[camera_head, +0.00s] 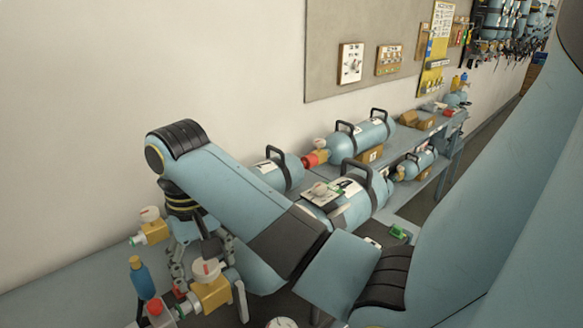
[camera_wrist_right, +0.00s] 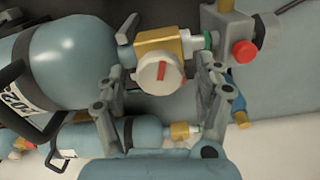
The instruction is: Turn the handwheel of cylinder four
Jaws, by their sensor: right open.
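My right gripper (camera_head: 211,290) is open at the lower left of the head view, its fingers on either side of a round white handwheel (camera_head: 207,269) on a brass valve (camera_head: 212,292). In the right wrist view the handwheel (camera_wrist_right: 161,82), with a red mark on its face, lies between the spread fingers of the gripper (camera_wrist_right: 165,88). The brass valve (camera_wrist_right: 162,45) joins a large blue cylinder (camera_wrist_right: 85,55). Contact between fingers and handwheel cannot be made out. No cylinder number is legible. My left gripper is not in view.
A second valve with a white handwheel (camera_head: 149,214) stands just behind. A small blue bottle (camera_head: 141,278) and a red knob (camera_head: 155,307) are close to the left. More blue cylinders (camera_head: 362,140) lie on the bench (camera_head: 395,205) along the wall.

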